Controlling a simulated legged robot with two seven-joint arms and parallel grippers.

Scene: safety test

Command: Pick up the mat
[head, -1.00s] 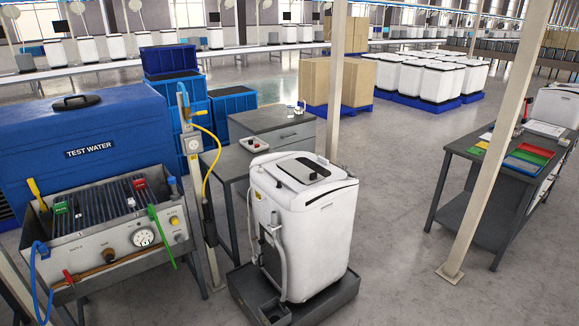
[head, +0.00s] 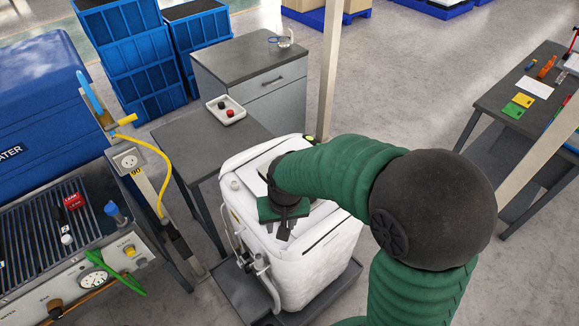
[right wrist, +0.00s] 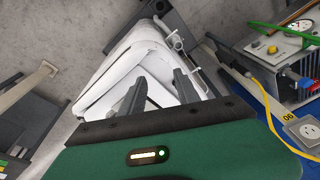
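I cannot make out a mat for certain in either view. A white washer-like appliance (head: 318,255) stands upright on a dark low base (head: 338,292); it also shows in the right wrist view (right wrist: 105,72). My right gripper (head: 284,230) is over the appliance's top and hides part of the lid. In the right wrist view its two dark fingers (right wrist: 158,80) are apart with nothing seen between them, the white appliance beyond. I cannot tell whether they touch it. My left gripper is not in view.
A grey table (head: 205,150) holds a small tray (head: 226,113) with red and black knobs. A grey cabinet (head: 268,82) and blue crates (head: 140,70) stand behind. A test bench (head: 60,235) is left, a pale post (head: 328,75) behind. Floor to the right (head: 410,110) is open.

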